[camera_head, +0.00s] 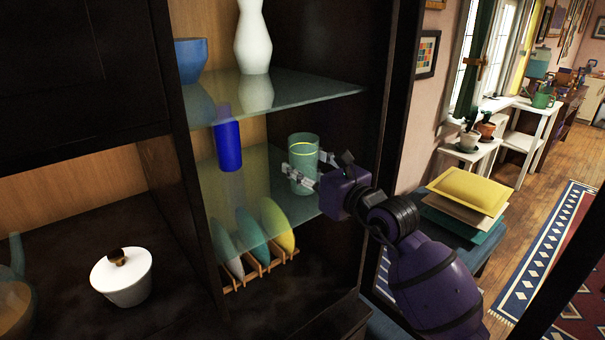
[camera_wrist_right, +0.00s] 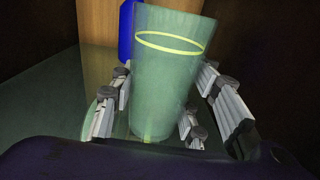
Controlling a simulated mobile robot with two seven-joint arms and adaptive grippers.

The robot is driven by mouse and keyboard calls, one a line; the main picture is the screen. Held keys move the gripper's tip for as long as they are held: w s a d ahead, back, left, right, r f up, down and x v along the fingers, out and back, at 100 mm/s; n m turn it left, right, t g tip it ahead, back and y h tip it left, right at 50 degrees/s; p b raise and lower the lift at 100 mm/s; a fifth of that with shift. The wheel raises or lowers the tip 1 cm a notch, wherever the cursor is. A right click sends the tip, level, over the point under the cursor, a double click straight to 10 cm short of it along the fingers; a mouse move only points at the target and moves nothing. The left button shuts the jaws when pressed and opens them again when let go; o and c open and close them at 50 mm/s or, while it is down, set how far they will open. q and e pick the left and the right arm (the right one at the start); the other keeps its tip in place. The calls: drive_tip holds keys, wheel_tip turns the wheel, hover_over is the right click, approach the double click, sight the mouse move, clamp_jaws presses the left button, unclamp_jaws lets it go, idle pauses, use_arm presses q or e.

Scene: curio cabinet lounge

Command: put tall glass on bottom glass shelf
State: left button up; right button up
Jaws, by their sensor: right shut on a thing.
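The tall glass (camera_head: 304,152), a translucent green tumbler with a yellow band, is upright between the fingers of my right gripper (camera_head: 303,174). The gripper is shut on it from the front right. In the right wrist view the tall glass (camera_wrist_right: 165,80) stands between the two metal fingers (camera_wrist_right: 160,110). The glass is over the right part of the bottom glass shelf (camera_head: 262,190), inside the cabinet. I cannot tell whether its base touches the shelf. My left gripper is not in view.
A blue cylinder (camera_head: 229,146) stands left of the glass, also in the wrist view (camera_wrist_right: 126,32). The upper glass shelf (camera_head: 300,91) holds a white vase (camera_head: 253,38) and blue bowl (camera_head: 189,60). Plates (camera_head: 277,224) stand in a rack below. The cabinet's right wall is close.

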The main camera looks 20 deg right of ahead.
drive_tip(key=shift+f, duration=0.7)
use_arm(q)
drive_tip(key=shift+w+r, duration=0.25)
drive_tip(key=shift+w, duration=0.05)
use_arm(e)
drive_tip(key=shift+w+f, duration=0.15)
drive_tip(key=shift+w, duration=0.05)
drive_tip(key=shift+f, duration=0.15)
drive_tip(key=o, duration=1.4)
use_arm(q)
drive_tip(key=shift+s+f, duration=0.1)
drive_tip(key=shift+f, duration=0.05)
